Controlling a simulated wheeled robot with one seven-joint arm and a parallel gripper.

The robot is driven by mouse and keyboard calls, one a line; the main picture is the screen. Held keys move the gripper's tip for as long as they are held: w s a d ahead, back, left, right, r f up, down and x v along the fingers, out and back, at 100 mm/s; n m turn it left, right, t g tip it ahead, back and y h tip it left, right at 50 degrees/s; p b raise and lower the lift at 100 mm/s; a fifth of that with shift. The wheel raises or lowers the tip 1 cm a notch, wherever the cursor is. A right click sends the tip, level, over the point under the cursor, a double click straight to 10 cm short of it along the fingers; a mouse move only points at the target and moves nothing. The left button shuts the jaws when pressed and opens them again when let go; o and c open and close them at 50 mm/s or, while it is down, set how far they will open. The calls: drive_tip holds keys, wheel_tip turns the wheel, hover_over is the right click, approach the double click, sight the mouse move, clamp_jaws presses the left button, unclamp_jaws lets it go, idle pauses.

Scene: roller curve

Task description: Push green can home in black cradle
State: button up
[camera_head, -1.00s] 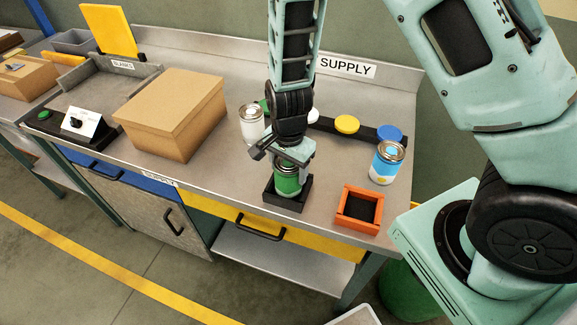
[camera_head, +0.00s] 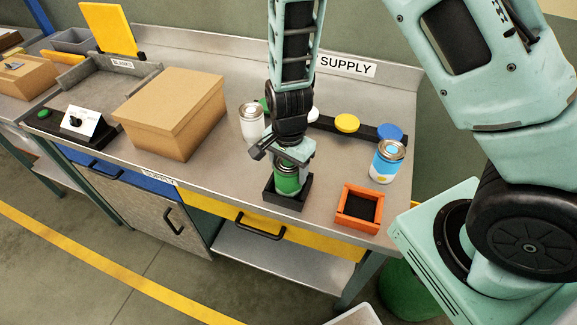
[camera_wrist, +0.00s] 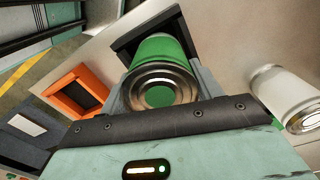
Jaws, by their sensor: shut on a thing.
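The green can (camera_head: 287,181) stands upright in the black cradle (camera_head: 289,202) near the front edge of the bench. My gripper (camera_head: 288,161) is above it with its fingers shut on the upper part of the can. In the wrist view the green can (camera_wrist: 162,62) sits between the finger pads, its metal lid toward the camera. The black cradle (camera_wrist: 124,48) shows behind it there. The can's lower end is inside the cradle, and its bottom is hidden, so I cannot tell if it touches the cradle floor.
An empty orange cradle (camera_head: 359,222) is to the right. A blue-and-white can (camera_head: 385,162) stands behind it, and a white can (camera_head: 251,123) stands left of my gripper. A cardboard box (camera_head: 172,113) is at left. A black strip with coloured discs (camera_head: 347,123) lies behind.

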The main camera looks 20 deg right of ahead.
drive_tip(key=shift+f+b, duration=0.35)
drive_tip(key=shift+f, duration=0.2)
idle(0.5)
drive_tip(key=o, duration=1.4)
drive_tip(key=shift+c, duration=0.2)
drive_tip(key=shift+r, duration=0.2)
drive_tip(key=shift+r+p, duration=4.2)
drive_tip(key=shift+r, duration=0.2)
drive_tip(key=shift+a, duration=0.1)
